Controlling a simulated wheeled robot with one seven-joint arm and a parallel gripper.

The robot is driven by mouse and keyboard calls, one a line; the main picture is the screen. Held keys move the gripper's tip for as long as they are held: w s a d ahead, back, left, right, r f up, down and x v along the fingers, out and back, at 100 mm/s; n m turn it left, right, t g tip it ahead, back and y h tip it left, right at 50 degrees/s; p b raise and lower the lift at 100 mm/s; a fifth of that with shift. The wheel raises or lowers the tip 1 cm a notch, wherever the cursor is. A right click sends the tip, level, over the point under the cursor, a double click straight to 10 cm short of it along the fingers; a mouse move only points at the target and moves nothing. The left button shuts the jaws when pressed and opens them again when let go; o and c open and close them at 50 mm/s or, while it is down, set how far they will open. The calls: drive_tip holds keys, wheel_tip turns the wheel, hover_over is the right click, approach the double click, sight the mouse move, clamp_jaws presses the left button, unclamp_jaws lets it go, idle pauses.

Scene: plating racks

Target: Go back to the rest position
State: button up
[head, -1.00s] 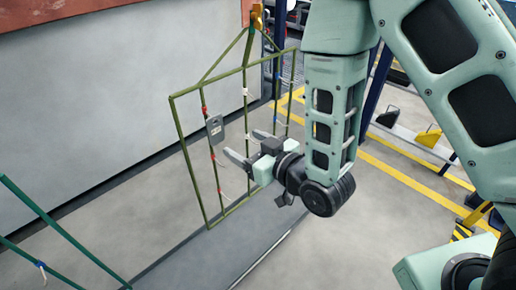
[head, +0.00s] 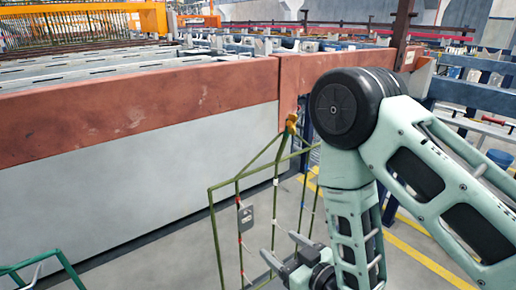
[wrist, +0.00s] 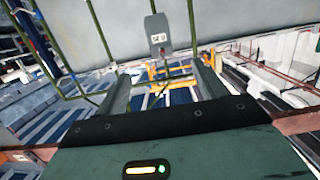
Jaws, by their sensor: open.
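My gripper (head: 282,250) is low in the middle of the head view, open, with nothing between its fingers. It is in front of and to the right of a grey plate-like part (head: 245,218) that hangs on a green rack frame (head: 212,225). In the wrist view the two fingers (wrist: 163,88) are spread apart. The grey part (wrist: 158,32) shows beyond the fingertips there, apart from them, with the green frame (wrist: 99,28) around it.
The rack hangs from an orange hook (head: 291,122) beside a long tank with a rust-red rim (head: 130,105) and grey wall (head: 130,200). Another green rack (head: 45,265) shows at lower left. Yellow floor lines (head: 415,252) and blue posts lie to the right.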

drive_tip(key=s+a+r+g+h+p, duration=0.25)
drive_tip(key=r+g+p, duration=0.4)
drive_tip(key=r, duration=0.45)
drive_tip(key=s+d+r+g+h+p, duration=0.2)
drive_tip(key=s+d+r+g+h, duration=0.1)
drive_tip(key=s+r, duration=0.4)
drive_tip(key=s+d+r+g+h+p, duration=0.3)
drive_tip(key=s+d+r, duration=0.2)
drive_tip(key=s+r, duration=0.3)
drive_tip(key=shift+s+d+r+n+g, duration=0.15)
drive_tip(key=shift+s+d+n+g, duration=0.25)
drive_tip(key=shift+s, duration=0.6)
